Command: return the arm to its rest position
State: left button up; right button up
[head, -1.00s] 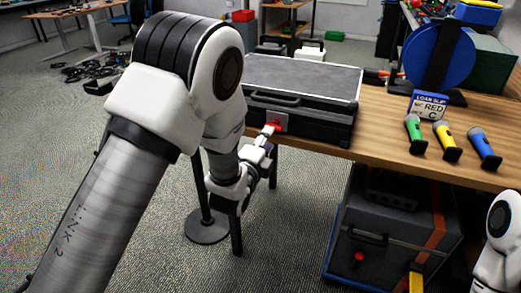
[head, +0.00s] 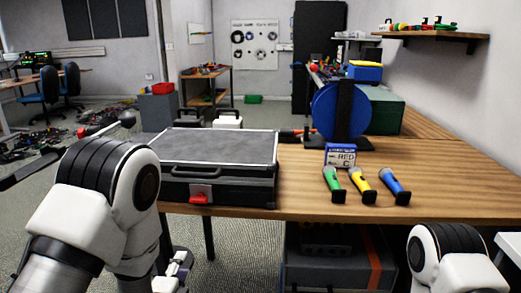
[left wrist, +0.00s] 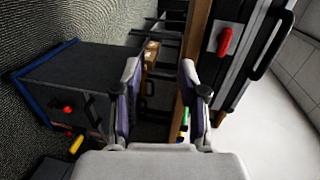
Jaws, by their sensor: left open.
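My left arm shows at the lower left of the head view, with its elbow beside the table. My left gripper (head: 180,272) hangs low, below the table edge, partly cut off by the bottom of the picture. In the left wrist view the two fingers of my left gripper (left wrist: 160,76) stand apart with nothing between them. The black case (head: 232,185) lies shut on the table with its red latch (head: 199,200) at the front. The latch also shows in the left wrist view (left wrist: 225,41), apart from the fingers. My right arm shows at the lower right; its gripper is out of view.
A blue reel (head: 338,110) stands behind. A dark equipment box (head: 335,262) is under the table.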

pick_arm(q)
jog(key=s+a+f+n+g, duration=0.2)
jog(key=s+f+n+g, duration=0.35)
jog(key=s+f, duration=0.7)
jog(key=s+a+f+n+g, duration=0.2)
jog(key=s+f+n+g, duration=0.35)
jog(key=s+f, duration=0.65)
jog(key=s+f+n+g, duration=0.2)
jog(key=s+n+g, duration=0.3)
jog(key=s+n, duration=0.1)
notch_tip(320, 180, up, 18)
jog(key=n+p, duration=0.1)
jog(key=p, duration=1.6)
jog(key=shift+s+d+f+p, duration=0.2)
jog(key=shift+s+d+p, duration=0.1)
jog(key=shift+s+d, duration=0.1)
